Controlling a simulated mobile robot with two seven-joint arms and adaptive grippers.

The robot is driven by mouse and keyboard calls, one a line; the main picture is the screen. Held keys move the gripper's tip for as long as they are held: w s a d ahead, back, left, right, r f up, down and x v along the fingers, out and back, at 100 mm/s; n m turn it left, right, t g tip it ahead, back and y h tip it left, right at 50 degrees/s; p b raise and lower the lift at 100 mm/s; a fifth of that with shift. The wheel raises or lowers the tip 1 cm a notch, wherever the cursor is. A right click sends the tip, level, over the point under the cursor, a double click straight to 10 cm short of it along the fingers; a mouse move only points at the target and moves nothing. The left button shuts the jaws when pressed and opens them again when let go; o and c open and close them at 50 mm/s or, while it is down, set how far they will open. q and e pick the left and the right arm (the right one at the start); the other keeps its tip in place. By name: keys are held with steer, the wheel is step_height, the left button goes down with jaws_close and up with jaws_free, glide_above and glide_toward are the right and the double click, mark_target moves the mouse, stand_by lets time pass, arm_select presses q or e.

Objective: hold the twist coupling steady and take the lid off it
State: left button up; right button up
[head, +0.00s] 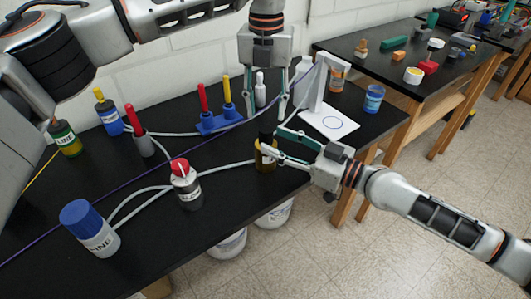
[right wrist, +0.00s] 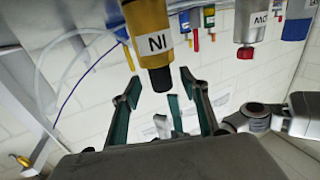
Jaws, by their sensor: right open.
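The twist coupling (head: 265,160) is a yellow cylinder with a dark lid (head: 267,129) on top, standing upright near the table's front edge. The right wrist view shows the yellow body (right wrist: 149,35) upside down with its white label, and the dark end (right wrist: 161,79). My right gripper (head: 268,145) reaches in from the right with its fingers spread; the right wrist view shows the open fingers (right wrist: 160,82) on either side of the dark end, with gaps. My left gripper (head: 266,114) points down just above the lid, fingers apart and nothing seen between them. The fingers partly hide the coupling.
A red-topped grey cylinder (head: 186,186) and a blue-capped white one (head: 90,229) stand on the black table left of the coupling. A blue rack (head: 219,122) with tools and a white stand (head: 328,123) are behind. Pale hoses cross the table.

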mark_target(272, 139)
steer(key=shift+x, duration=2)
steer(key=shift+c, duration=0.3)
jaws_close()
